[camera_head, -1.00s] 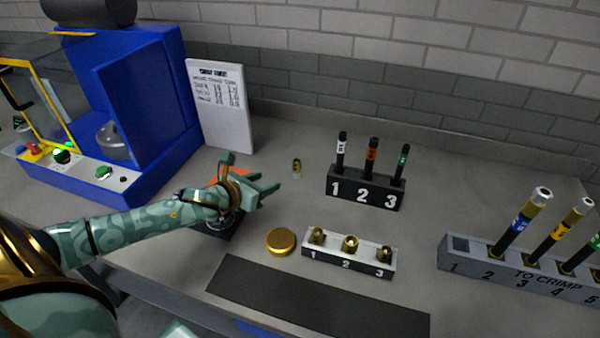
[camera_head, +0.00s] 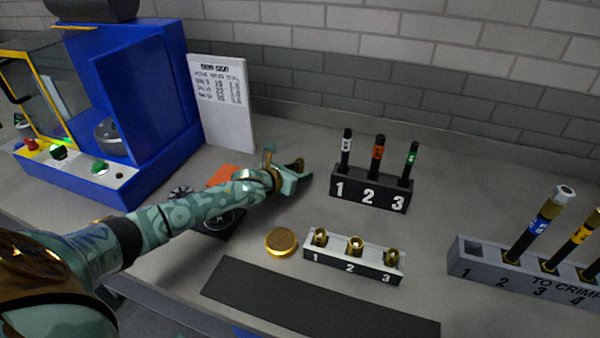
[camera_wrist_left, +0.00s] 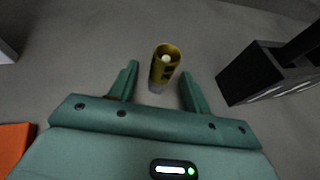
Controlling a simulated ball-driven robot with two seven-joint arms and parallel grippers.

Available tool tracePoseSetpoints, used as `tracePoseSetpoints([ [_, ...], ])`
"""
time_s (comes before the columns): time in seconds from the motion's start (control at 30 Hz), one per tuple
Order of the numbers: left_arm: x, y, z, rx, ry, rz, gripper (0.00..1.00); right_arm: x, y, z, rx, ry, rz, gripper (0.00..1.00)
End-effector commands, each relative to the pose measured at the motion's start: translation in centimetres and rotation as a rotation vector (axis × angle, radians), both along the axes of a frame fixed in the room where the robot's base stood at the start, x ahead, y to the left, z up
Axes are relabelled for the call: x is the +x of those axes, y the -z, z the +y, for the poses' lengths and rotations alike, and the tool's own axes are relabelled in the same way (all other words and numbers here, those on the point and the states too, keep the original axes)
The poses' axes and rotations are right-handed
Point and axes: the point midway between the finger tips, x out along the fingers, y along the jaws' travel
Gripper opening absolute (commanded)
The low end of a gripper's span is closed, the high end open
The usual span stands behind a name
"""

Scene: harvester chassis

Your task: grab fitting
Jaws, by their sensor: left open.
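A small brass fitting (camera_wrist_left: 165,62) with a hollow top stands on the grey bench in the left wrist view. It is just ahead of and partly between the fingertips of my left gripper (camera_wrist_left: 160,80), with space showing on both sides. My left gripper (camera_head: 288,166) is open and low over the bench, left of the black numbered rack. In the head view the gripper hides most or all of this fitting. More brass fittings (camera_head: 354,246) sit in a light tray (camera_head: 342,262) numbered 1 to 3. My right gripper is out of view.
The black rack (camera_head: 370,192) holds three dark tubes. A round gold piece (camera_head: 281,242) lies left of the fitting tray. An orange item (camera_head: 224,174) and a black device lie under my left forearm. A grey crimp rack (camera_head: 480,262) is at right, a blue machine (camera_head: 150,110) at left.

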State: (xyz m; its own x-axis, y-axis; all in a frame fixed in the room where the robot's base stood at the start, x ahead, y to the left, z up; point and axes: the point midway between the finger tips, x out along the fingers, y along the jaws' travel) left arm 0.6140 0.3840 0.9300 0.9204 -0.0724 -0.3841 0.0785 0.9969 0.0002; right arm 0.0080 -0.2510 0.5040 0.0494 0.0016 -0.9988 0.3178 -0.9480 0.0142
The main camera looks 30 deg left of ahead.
Motion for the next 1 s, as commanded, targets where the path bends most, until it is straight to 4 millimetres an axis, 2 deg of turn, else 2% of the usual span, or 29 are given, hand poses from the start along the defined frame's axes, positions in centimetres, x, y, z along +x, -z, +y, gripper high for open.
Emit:
tracePoseSetpoints([
  [0.07,0.0,-0.1,0.0,0.000,0.000,0.000,0.48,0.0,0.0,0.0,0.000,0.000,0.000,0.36],
  [0.23,0.0,-0.1,0.0,0.000,0.000,-0.001,0.04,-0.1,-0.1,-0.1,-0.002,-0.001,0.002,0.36],
  [0.27,0.0,-0.1,0.0,0.000,0.000,0.000,0.00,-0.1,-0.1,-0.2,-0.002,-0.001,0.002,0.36],
  [0.53,-0.1,-0.1,0.0,0.000,0.000,-0.001,0.00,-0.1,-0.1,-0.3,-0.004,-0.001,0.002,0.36],
  [0.67,0.0,-0.9,0.0,0.002,0.001,-0.003,0.00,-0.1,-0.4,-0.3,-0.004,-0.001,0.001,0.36],
  [0.83,0.0,-3.6,0.1,0.002,0.001,-0.006,0.00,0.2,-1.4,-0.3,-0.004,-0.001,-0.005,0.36],
  [1.0,-3.0,-7.8,-1.5,0.002,0.005,-0.005,0.00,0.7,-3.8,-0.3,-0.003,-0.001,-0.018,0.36],
])
